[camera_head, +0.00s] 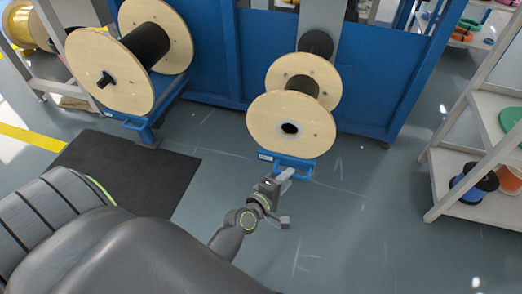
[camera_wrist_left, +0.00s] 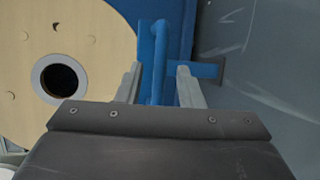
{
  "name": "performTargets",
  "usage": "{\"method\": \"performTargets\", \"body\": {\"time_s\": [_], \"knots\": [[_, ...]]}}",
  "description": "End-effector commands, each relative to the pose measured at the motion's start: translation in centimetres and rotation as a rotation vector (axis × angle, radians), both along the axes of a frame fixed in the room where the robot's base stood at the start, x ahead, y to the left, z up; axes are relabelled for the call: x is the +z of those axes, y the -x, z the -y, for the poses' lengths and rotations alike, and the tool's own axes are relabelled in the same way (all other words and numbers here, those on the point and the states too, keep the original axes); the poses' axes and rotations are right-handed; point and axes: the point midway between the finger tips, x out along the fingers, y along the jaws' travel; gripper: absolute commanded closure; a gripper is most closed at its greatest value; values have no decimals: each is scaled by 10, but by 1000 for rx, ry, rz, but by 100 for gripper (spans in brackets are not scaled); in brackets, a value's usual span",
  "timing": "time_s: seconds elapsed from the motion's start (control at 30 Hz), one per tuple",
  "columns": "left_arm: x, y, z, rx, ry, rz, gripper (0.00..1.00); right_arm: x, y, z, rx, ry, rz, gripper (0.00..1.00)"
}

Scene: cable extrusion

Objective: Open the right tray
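The right tray (camera_head: 268,156) is blue and sits low under a wooden reel, with a blue handle (camera_head: 297,174) at its front. My left gripper (camera_head: 286,177) reaches up to this handle from below. In the left wrist view the handle (camera_wrist_left: 158,60) stands between the two fingers of the gripper (camera_wrist_left: 160,78), with a gap showing on each side, so the gripper is open. How deep the handle sits between the fingers is hard to tell. My right gripper is not in view.
The right reel (camera_head: 268,132) is above the tray. Another reel (camera_head: 105,85) on a blue tray (camera_head: 140,122) stands at the left. A white shelf (camera_head: 450,180) with spools is at the right. The grey floor (camera_head: 350,220) in front is clear, beside a black mat (camera_head: 140,165).

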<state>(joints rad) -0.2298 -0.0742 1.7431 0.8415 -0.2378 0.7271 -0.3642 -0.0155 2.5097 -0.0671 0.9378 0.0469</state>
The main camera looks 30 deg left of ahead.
Motion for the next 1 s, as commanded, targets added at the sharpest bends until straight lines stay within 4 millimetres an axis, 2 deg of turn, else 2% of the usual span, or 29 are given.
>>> {"method": "performTargets", "body": {"time_s": [0.03,0.2,0.6,0.8,1.0], "knots": [[1,12,-2,2,-1,-2,66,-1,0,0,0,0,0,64],[7,46,-6,2,-1,-3,66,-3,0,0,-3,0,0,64],[21,118,-14,2,-2,-2,66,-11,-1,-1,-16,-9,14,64],[26,137,-17,0,0,-2,66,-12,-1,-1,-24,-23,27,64],[28,141,-17,-1,-2,0,66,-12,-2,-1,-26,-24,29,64]]}}
